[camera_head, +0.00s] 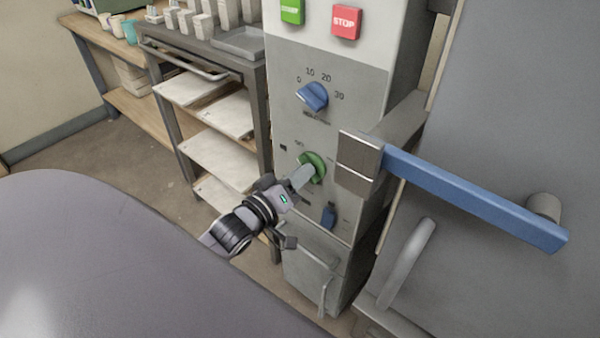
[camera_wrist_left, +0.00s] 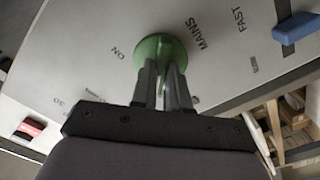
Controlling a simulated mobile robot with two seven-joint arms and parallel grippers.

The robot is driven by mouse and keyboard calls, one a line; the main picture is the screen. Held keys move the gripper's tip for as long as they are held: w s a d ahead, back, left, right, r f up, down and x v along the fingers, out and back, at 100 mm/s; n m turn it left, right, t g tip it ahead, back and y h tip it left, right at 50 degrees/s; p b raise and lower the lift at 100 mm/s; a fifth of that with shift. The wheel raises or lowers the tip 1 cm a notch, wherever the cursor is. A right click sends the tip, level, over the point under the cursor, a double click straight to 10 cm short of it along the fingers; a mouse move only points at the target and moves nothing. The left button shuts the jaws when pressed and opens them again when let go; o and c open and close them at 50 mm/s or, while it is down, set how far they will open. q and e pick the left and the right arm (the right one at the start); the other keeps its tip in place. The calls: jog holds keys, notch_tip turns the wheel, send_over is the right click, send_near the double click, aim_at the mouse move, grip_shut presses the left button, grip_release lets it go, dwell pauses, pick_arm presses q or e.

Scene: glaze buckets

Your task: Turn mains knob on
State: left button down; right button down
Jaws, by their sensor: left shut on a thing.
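The mains knob is the round green knob (camera_head: 316,163) on the grey control panel (camera_head: 292,130), between the blue dial above and a small blue knob below. My left gripper (camera_head: 303,175) reaches it from the lower left and is shut on it. In the left wrist view the green knob (camera_wrist_left: 157,47) sits at the ends of the two fingers (camera_wrist_left: 164,82), which partly hide it. The labels "ON" and "MAINS" are printed beside it. The knob's exact turn is hard to tell. My right gripper is not in view.
A blue dial (camera_head: 312,96) marked 0 to 30 and a small blue knob (camera_head: 328,217) share the panel. Green START (camera_head: 291,10) and red STOP (camera_head: 345,21) buttons are above. A blue door handle bar (camera_head: 470,198) juts out at right. A shelf rack (camera_head: 212,155) stands left.

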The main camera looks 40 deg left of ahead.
pick_arm(q)
jog(key=shift+d+m+p, duration=0.1)
jog(key=shift+m+p, duration=2.9)
jog(key=shift+m, duration=5.7)
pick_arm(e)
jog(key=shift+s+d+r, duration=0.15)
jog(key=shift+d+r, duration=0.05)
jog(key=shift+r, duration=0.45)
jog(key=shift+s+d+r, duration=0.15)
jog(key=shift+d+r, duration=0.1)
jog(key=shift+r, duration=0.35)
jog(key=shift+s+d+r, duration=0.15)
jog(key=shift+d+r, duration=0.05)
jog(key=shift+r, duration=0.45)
pick_arm(q)
jog(key=shift+r, duration=0.1)
jog(key=c, duration=1.1)
grip_release()
jog(key=shift+s+a, duration=0.15)
jog(key=shift+s, duration=1.65)
jog(key=shift+s+a, duration=0.1)
jog(key=shift+s, duration=1.65)
